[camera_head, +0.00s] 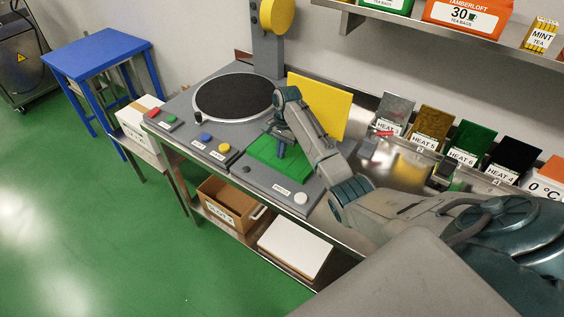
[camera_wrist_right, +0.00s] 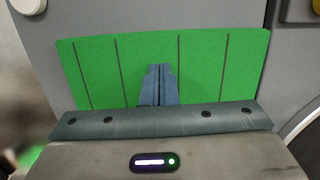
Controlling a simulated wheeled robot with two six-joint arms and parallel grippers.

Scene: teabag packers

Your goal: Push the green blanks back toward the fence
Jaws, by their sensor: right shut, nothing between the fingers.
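The green blanks (camera_head: 265,147) lie on the grey machine top, in front of an upright yellow panel (camera_head: 335,108) that looks like the fence. In the right wrist view the green blanks (camera_wrist_right: 215,70) show as a flat green area with several dark lines across it. My right gripper (camera_head: 281,154) reaches down over them, partly hiding them. In the wrist view its fingers (camera_wrist_right: 159,68) are together and empty, over the middle of the green; whether they touch it I cannot tell. My left gripper is not in view.
A round black disc (camera_head: 235,96) lies to the left of the blanks. A white knob (camera_head: 301,198) stands near the front edge. Labelled coloured cards (camera_head: 431,122) stand along the back right. A cardboard box (camera_head: 230,205) sits on the lower shelf.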

